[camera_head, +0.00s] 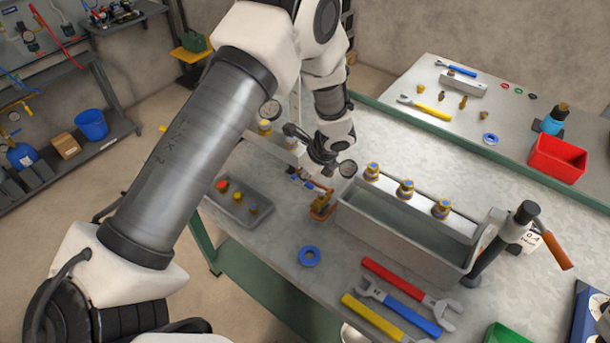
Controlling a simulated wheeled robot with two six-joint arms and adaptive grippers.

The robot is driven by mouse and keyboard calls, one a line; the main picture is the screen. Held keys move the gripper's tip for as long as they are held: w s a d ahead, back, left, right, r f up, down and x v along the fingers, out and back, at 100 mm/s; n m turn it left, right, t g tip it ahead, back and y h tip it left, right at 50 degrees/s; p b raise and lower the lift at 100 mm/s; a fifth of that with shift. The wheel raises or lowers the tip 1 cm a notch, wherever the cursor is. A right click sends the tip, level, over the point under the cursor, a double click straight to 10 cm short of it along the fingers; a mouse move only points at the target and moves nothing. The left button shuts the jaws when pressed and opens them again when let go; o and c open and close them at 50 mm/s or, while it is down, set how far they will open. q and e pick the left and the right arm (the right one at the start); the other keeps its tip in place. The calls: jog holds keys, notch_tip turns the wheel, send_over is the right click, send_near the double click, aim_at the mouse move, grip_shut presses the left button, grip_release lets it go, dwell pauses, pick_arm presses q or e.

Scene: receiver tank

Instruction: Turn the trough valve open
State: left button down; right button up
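The grey trough (400,232) stands on the metal workbench, with several brass fittings (405,189) on the pale strip behind it. A small brass and orange valve (322,208) stands at the trough's left end. My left gripper (314,181) points down just above and behind this valve. Its fingers are small and partly merge with the orange and blue parts there, so I cannot tell whether they touch the valve or how far they are apart. My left arm crosses the view from the lower left. My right gripper does not show.
A tray (262,214) with coloured knobs lies left of the valve. A blue ring (309,256) and red (400,280), blue and yellow wrenches lie in front. A hand pump (500,243) with an orange handle stands right of the trough. A red bin (557,158) is farther back.

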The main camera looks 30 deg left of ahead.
pick_arm(q)
jog(key=shift+f, duration=0.1)
jog(key=shift+s, duration=0.1)
